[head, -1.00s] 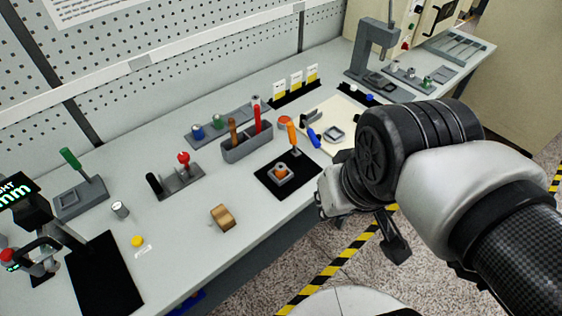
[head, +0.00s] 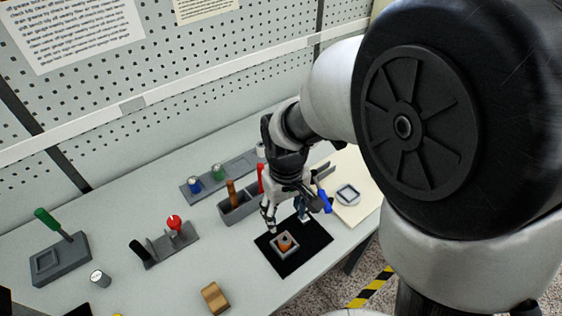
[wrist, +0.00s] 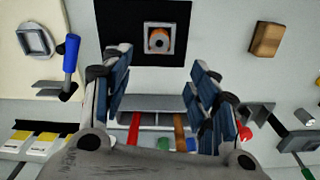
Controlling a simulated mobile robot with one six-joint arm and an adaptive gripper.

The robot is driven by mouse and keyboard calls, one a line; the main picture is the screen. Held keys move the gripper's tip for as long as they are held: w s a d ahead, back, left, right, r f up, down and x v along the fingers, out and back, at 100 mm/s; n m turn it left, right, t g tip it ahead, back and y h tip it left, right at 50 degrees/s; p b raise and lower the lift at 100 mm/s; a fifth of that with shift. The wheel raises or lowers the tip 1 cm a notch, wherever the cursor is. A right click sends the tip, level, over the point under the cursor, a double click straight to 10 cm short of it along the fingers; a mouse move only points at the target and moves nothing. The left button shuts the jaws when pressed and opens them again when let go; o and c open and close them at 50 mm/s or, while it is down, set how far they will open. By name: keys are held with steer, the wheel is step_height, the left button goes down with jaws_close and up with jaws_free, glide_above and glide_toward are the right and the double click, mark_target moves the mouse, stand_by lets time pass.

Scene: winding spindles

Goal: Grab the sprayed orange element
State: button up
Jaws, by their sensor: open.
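The orange element (head: 285,243) sits in a small grey square holder (head: 276,253) on a black mat (head: 312,244). It is a round orange part with a grey centre. In the wrist view the orange element (wrist: 159,40) appears at top centre, beyond the fingertips. My gripper (head: 287,217) is open and empty, pointing down above the far edge of the mat. In the wrist view my gripper (wrist: 161,78) shows two spread fingers, with the element between their lines but apart from them.
A grey tool box (head: 235,210) with upright handles stands just left of my gripper. A blue-handled tool (head: 323,197) is close on its right. A tan block (head: 215,298) lies at the front.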

mark_target(285, 239)
step_height(285, 239, down, 13)
steer(key=b, duration=0.4)
steer(key=shift+f, duration=0.1)
steer(key=c, duration=1.2)
steer(key=shift+o, duration=0.2)
steer(key=shift+r, duration=0.2)
